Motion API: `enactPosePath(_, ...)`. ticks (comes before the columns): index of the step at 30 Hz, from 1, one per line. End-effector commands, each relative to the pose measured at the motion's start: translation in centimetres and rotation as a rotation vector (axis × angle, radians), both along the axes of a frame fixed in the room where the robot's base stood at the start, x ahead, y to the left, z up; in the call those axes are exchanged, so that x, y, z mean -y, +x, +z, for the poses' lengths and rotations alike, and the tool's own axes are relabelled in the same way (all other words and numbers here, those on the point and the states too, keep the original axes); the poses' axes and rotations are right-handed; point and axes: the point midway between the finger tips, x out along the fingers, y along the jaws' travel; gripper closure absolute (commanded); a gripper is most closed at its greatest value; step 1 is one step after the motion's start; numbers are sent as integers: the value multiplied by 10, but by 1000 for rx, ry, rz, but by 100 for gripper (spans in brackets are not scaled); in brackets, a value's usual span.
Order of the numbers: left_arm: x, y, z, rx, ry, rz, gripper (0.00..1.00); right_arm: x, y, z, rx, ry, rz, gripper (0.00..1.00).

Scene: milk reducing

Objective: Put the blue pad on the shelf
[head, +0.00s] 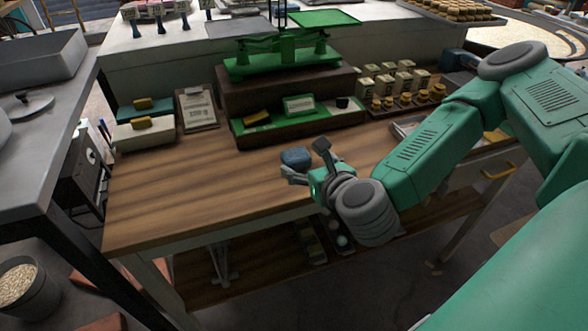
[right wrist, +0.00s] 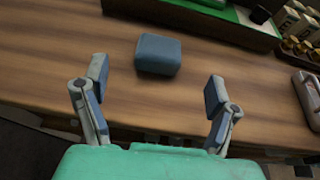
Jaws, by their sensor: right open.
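The lower wooden shelf (head: 250,275) shows under the table. My left gripper is not in view.
A green scale (head: 280,55) stands on a dark wooden stand behind the pad. Small jars (head: 405,98) stand at the back right. The table's left part is clear.

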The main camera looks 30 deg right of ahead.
Motion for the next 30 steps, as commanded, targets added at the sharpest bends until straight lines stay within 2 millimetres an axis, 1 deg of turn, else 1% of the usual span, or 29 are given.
enactPosePath(1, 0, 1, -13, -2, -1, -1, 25, 2, 6, -7, 3, 2, -2, 20)
enactPosePath(2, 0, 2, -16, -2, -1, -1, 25, 3, 9, -8, 3, 2, -2, 20)
enactPosePath(3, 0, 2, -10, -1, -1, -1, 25, 4, 15, -7, 0, -2, -2, 20)
enactPosePath(6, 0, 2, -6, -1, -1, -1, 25, 5, 27, -10, 0, -1, -1, 20)
enactPosePath(11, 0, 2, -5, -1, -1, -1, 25, 4, 35, -13, -1, -3, 0, 20)
enactPosePath(15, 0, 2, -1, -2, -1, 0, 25, 5, 50, -23, -2, -6, 1, 20)
enactPosePath(21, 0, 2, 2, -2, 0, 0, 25, 12, 73, -37, -2, -3, 1, 20)
enactPosePath(24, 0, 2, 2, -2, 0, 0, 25, 13, 77, -39, -1, -1, 2, 20)
enactPosePath(30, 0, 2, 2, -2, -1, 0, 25, 13, 77, -39, -1, -1, 3, 20)
